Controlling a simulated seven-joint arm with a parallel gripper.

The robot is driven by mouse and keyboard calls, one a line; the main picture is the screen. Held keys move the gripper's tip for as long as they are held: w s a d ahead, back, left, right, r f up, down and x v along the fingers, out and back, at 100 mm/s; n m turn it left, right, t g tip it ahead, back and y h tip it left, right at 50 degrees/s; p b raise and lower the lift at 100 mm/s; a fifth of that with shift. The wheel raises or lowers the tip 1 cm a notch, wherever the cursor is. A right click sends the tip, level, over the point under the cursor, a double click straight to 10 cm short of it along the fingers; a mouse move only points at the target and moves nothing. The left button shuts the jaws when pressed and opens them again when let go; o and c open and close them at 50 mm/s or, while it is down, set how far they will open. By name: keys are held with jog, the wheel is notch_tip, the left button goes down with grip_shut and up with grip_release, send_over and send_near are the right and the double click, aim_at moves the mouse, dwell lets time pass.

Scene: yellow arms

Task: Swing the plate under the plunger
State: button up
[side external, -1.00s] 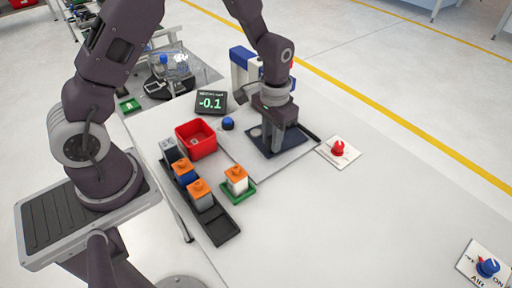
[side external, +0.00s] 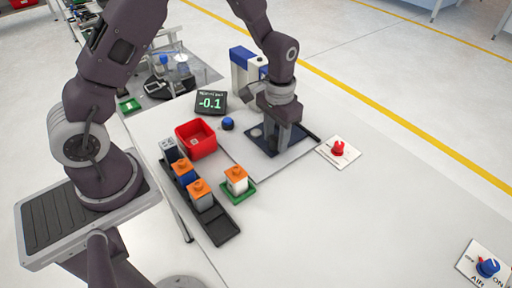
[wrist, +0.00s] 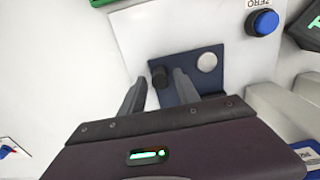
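The dark blue plate (side external: 300,138) lies flat on a pale base panel, with a round silvery disc on it (wrist: 207,62). A black knob (wrist: 158,76) stands on the plate in the wrist view. My gripper (wrist: 159,78) points down over the plate, its fingers apart with the knob seen between them; no contact with the knob shows. In the side view my gripper (side external: 283,148) hides the knob and part of the plate. The blue and white press unit (side external: 242,66) stands behind my gripper. I cannot make out its plunger clearly.
A blue zero button (side external: 227,124) and a display reading -0.1 (side external: 210,102) stand left of the plate. A red bin (side external: 197,140), a black rack (side external: 222,228) of orange-capped containers and a red knob (side external: 338,148) are nearby.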

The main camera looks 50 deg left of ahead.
jog(key=shift+r, duration=3.75)
jog(key=s+r+t, duration=0.2)
jog(key=s+r, duration=0.3)
jog(key=r, duration=0.4)
jog(key=s+r+t, duration=0.1)
jog(key=s+r, duration=0.2)
jog(key=s, duration=0.6)
jog(key=s+r+t, duration=0.2)
jog(key=s+r, duration=0.2)
jog(key=s, duration=0.5)
jog(key=shift+s+a+r+t, duration=0.15)
jog(key=shift+s+a+t, duration=0.05)
jog(key=shift+a+t, duration=0.1)
